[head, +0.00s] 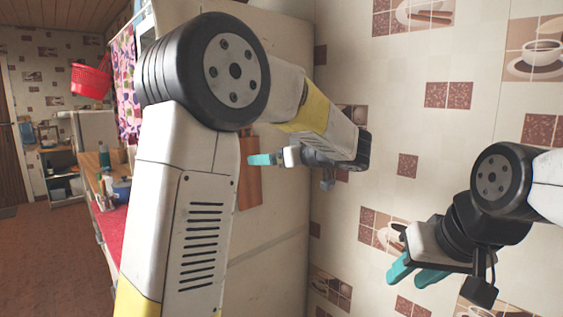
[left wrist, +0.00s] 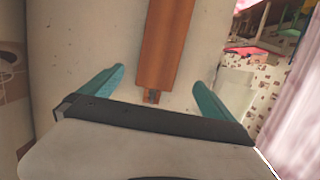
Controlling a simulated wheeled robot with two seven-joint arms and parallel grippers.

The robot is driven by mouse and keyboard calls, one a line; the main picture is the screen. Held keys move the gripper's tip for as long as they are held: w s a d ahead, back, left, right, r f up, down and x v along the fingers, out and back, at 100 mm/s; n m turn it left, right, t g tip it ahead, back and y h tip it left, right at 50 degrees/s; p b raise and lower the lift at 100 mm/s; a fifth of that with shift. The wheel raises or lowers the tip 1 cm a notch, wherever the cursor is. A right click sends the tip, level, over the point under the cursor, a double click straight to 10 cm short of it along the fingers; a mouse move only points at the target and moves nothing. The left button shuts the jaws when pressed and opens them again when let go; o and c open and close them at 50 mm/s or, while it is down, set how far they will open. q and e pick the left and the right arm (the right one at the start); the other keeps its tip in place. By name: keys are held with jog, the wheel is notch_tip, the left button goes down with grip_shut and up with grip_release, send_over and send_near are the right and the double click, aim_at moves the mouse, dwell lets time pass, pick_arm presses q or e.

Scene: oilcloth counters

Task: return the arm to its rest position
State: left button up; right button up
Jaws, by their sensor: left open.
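My left arm rises across the middle of the head view and bends over at a black joint. Its forearm points to the right, and the left gripper (head: 262,159) shows side-on with one teal finger clear. In the left wrist view the left gripper (left wrist: 160,85) has its two teal fingers wide apart with nothing between them. My right gripper (head: 414,272) is at the lower right of the head view, pointing down and left. Its two teal fingers show apart, and it holds nothing that I can see.
An orange-brown board (head: 250,175) stands out against a pale surface behind the left gripper; it also shows in the left wrist view (left wrist: 166,45). A tiled wall (head: 440,150) fills the right. A red counter (head: 113,225), a red basket (head: 91,80) and clear brown floor (head: 50,260) lie left.

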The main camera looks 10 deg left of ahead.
pick_arm(q)
jog(key=s+a+f+m+g+h, duration=0.3)
jog(key=s+a+f, duration=0.15)
jog(key=s, duration=0.35)
jog(key=s+a+f+m+g+h, duration=0.2)
jog(key=s+a+f+h, duration=0.25)
jog(key=s, duration=0.35)
jog(key=s+d+f+m+t+h, duration=0.1)
jog(key=s+d+f+m+h, duration=0.2)
jog(key=s, duration=1)
jog(key=d+m+h, duration=0.3)
jog(key=d+h, duration=0.1)
jog(key=d, duration=0.1)
jog(key=shift+d+f+t, duration=0.2)
jog(key=shift+d+t, duration=0.15)
jog(key=shift+t, duration=0.05)
jog(key=shift+c, duration=0.4)
